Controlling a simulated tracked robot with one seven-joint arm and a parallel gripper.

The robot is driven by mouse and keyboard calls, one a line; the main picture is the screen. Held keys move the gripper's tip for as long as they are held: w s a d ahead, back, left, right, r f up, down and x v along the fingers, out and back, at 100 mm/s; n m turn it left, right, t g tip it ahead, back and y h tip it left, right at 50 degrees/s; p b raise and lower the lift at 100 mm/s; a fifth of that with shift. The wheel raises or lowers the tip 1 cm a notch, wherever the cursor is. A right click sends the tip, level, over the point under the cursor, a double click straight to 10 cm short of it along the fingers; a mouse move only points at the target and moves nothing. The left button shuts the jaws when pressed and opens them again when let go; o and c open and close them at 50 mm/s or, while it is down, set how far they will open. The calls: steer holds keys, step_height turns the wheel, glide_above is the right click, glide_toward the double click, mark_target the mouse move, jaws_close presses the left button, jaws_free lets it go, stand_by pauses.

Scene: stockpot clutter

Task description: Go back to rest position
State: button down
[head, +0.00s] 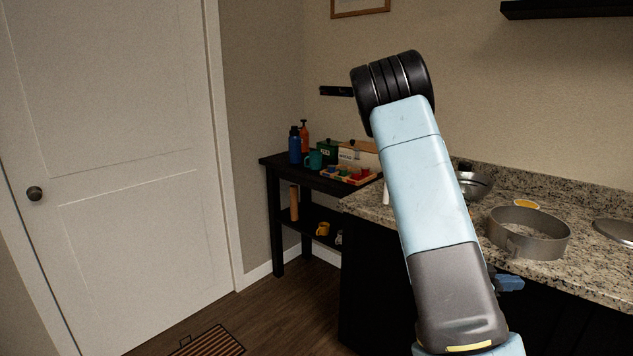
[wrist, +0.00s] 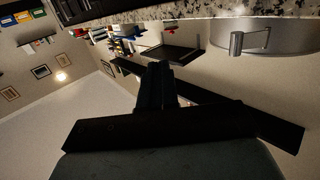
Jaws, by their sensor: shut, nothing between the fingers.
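My gripper (wrist: 157,72) shows in the wrist view as dark fingers close together, shut and empty. The fingers touch nothing that I can see. In the head view my raised arm fills the middle right, and the gripper itself cannot be made out there. The wide metal pot (head: 528,236) stands on the granite counter (head: 590,276), right of my arm. The pot also shows in the wrist view (wrist: 285,38), at the upper right, with its handle facing the camera; this view is turned over.
A dark side table (head: 277,168) holds bottles, a green mug (head: 314,160), boxes and a tray of small coloured things. A metal bowl (head: 474,186) and a lid (head: 615,231) are on the counter. A white door (head: 130,190) is at left.

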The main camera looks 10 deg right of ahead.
steer(key=w+a+r+n+t+y, duration=0.2)
steer(key=w+a+n+t+y, duration=0.2)
steer(key=w+a+t+y, duration=0.6)
steer(key=w+a+r+n+t+y, duration=0.1)
steer(key=w+a+r+n+y, duration=0.3)
steer(key=a+r, duration=0.45)
steer(key=s+a+r+n+y, duration=0.4)
steer(key=s+a+r+n, duration=0.4)
steer(key=a, duration=0.4)
steer(key=s+r+n+g+h, duration=0.1)
steer(key=s+r+n+g, duration=0.2)
steer(key=s, duration=1.3)
steer(key=shift+s+a+r+n, duration=0.2)
steer(key=shift+a+r+n, duration=0.25)
steer(key=shift+r, duration=0.15)
